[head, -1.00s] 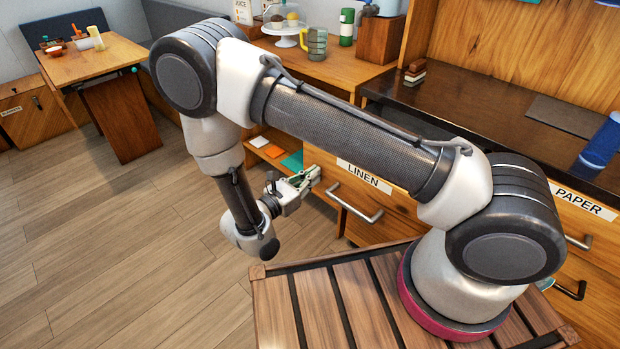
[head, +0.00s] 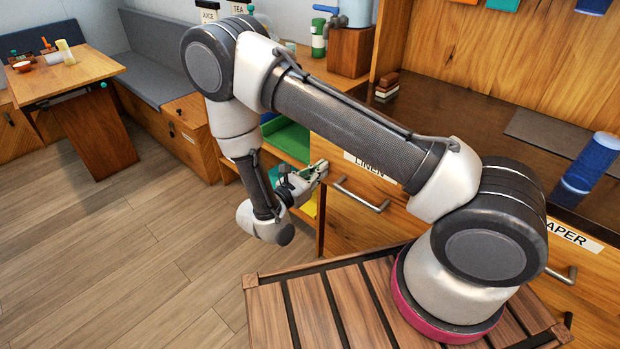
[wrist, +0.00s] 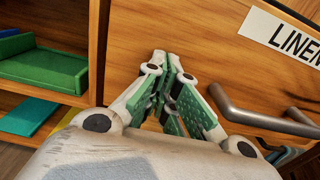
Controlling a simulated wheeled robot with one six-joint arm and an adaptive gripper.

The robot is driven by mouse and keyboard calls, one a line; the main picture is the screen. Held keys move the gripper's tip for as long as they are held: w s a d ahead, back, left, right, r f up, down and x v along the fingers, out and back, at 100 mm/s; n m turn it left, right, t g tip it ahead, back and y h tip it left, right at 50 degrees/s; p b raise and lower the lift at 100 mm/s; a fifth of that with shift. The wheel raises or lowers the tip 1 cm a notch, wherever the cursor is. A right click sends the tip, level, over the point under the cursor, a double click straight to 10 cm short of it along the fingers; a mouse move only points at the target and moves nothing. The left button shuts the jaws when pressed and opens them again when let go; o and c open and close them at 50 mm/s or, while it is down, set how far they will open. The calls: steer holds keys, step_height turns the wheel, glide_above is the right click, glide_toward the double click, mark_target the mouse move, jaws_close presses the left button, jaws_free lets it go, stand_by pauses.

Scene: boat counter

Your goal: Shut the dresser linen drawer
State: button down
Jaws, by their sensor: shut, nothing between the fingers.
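The linen drawer (head: 349,172) has a wooden front with a white LINEN label (head: 370,163) and a grey bar handle (head: 361,196). My arm partly covers the label in the head view. My gripper (head: 322,168) is shut and empty at the left end of the drawer front. In the wrist view, my gripper's fingertips (wrist: 168,62) are against or just before the drawer front (wrist: 205,45), left of the handle (wrist: 265,120) and label (wrist: 284,37). I cannot tell whether they touch, or how far the drawer stands out.
An open shelf with a green tray (wrist: 42,66) lies left of the drawer. The paper drawer's handle (head: 561,275) is at right. The floor at left is clear.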

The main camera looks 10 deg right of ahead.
steer(key=x, duration=1)
